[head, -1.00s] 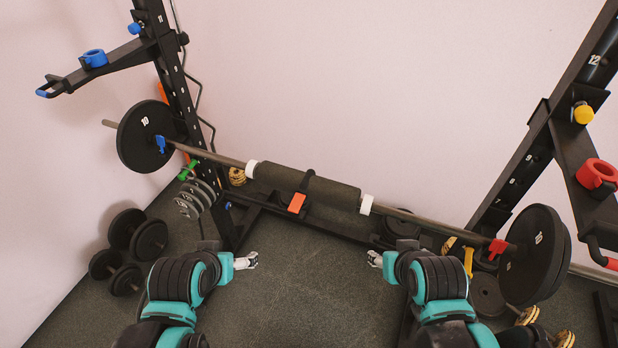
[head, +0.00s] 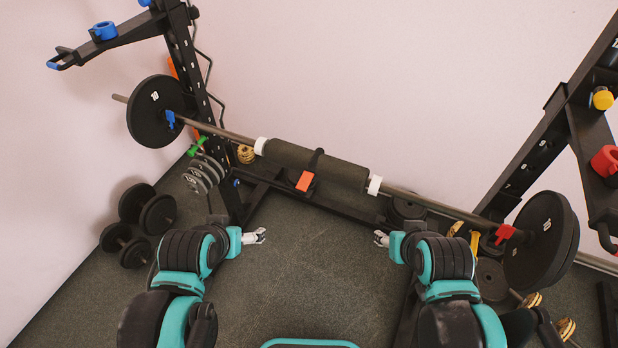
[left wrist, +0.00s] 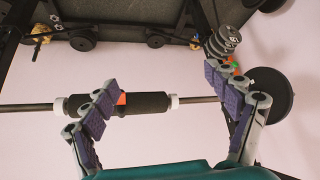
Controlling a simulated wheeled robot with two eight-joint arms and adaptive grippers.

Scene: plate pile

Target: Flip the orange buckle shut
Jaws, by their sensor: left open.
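The orange buckle (head: 305,181) is on a black strap around the dark foam pad (head: 340,172) of the barbell. It faces me at the pad's front lower side; I cannot tell whether its flap is open or shut. My left gripper (head: 256,236) is open and empty, below and left of the buckle and apart from it. My right gripper (head: 381,239) is below and right of the buckle, apart from it, too small to read. In the left wrist view the spread fingers (left wrist: 163,80) frame the pad, and part of the orange buckle (left wrist: 122,98) shows beside one finger.
The barbell rests across a black rack, with a black weight plate (head: 150,112) at the left and another (head: 535,240) at the right. Dumbbells (head: 145,210) lie on the floor at left. The floor between my arms is clear.

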